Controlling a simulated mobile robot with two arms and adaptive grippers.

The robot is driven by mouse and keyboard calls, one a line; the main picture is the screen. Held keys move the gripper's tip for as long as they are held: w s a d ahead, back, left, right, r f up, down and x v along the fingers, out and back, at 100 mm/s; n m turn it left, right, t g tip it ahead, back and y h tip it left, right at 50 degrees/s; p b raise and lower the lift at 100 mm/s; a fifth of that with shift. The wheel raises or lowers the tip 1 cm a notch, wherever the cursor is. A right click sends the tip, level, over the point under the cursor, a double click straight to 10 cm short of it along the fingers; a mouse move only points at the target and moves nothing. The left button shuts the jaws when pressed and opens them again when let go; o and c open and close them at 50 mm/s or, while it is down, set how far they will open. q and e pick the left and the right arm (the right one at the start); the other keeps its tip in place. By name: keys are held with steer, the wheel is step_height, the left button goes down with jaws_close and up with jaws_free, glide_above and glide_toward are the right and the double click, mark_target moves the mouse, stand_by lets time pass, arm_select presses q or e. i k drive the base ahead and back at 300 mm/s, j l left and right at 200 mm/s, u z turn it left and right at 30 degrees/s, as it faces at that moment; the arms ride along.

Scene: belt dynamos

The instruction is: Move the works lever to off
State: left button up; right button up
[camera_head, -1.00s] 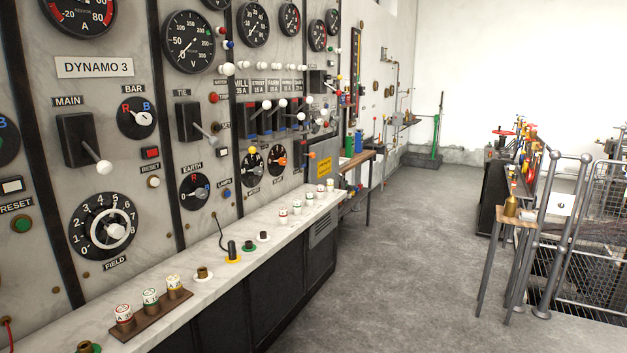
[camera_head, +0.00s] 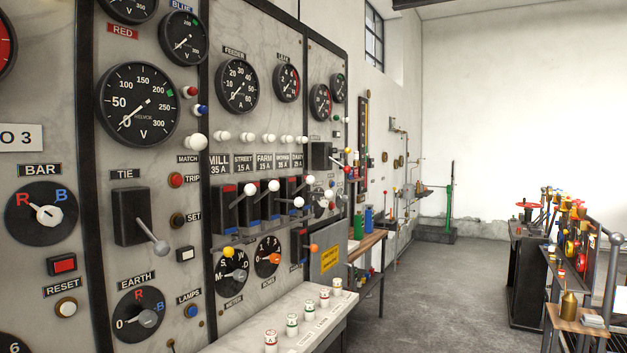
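A row of black feeder switches with white-knobbed levers stands on the grey panel under small name plates. The fourth plate (camera_head: 283,162) seems to read WORKS, but its letters are small. The lever that seems to belong to it has a white knob (camera_head: 312,180), which sits high, about level with the knobs of the mill lever (camera_head: 250,188) and street lever (camera_head: 274,186). Another white knob (camera_head: 299,203), seemingly the farm lever's, sits lower. The levers overlap in this slanted view, and no off marking is legible. Neither of my grippers is in view.
A pale marble ledge (camera_head: 330,303) with several small fuse holders juts out below the panel. The large tie lever (camera_head: 153,232) sticks out nearer, at left. A workbench (camera_head: 368,242) stands beyond. Open floor (camera_head: 430,290) lies right of the ledge, before the machinery (camera_head: 525,265).

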mark_target(310, 179)
steer(key=i+l, duration=0.35)
steer(key=i+l+u, duration=0.1)
steer(key=i+l, duration=0.25)
steer(key=l, duration=0.2)
steer(key=i+l, duration=0.35)
steer(key=i+l+u, duration=0.1)
steer(key=i+l, duration=0.25)
steer(key=l, duration=0.2)
